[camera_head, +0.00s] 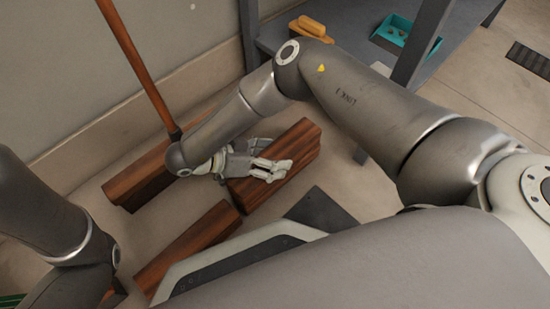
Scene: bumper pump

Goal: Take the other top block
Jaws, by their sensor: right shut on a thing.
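Several reddish-brown wooden blocks show near the wall. My right gripper (272,170) is shut on one wooden block (302,143), with its fingers lying across the block's near side. A second block (136,190) lies to the left, beside the wall, partly behind my right forearm. A third long block (190,243) lies nearer and lower in the picture, its near end cut off from sight by my own body. Whether the held block touches what is under it cannot be told. My left arm shows at the lower left, but its gripper is out of sight.
A broom-like wooden handle (139,62) leans by the wall above the blocks. A grey workbench (350,75) stands at the top, with a yellow-orange object (312,28) and a teal tray (399,33) on it. Floor at the right is open, with a dark grate (529,60).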

